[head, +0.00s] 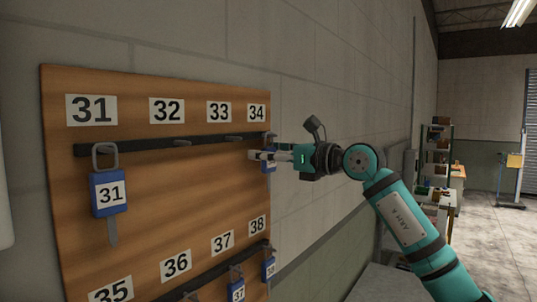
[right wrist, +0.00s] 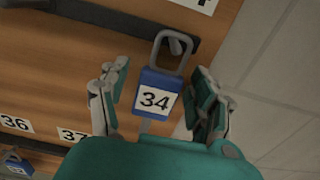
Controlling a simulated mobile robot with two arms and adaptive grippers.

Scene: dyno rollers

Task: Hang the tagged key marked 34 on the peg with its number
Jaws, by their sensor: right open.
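The blue key tag marked 34 (right wrist: 157,98) has a grey loop at its top, and the peg (right wrist: 177,46) shows inside that loop. In the head view the tag (head: 270,165) is at the board's right edge, below the number 34 label (head: 257,113), partly hidden by my right gripper. My right gripper (right wrist: 160,100) is open, with one finger on each side of the tag and gaps between. In the head view the right gripper (head: 262,155) reaches in from the right. My left gripper is not in view.
The wooden board (head: 170,85) carries a dark rail with pegs under numbers 31 to 34. Key 31 (head: 109,193) hangs at left. A lower row has keys 37 (head: 237,293) and 38 (head: 268,268). Shelves (head: 437,150) stand far right; floor there looks open.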

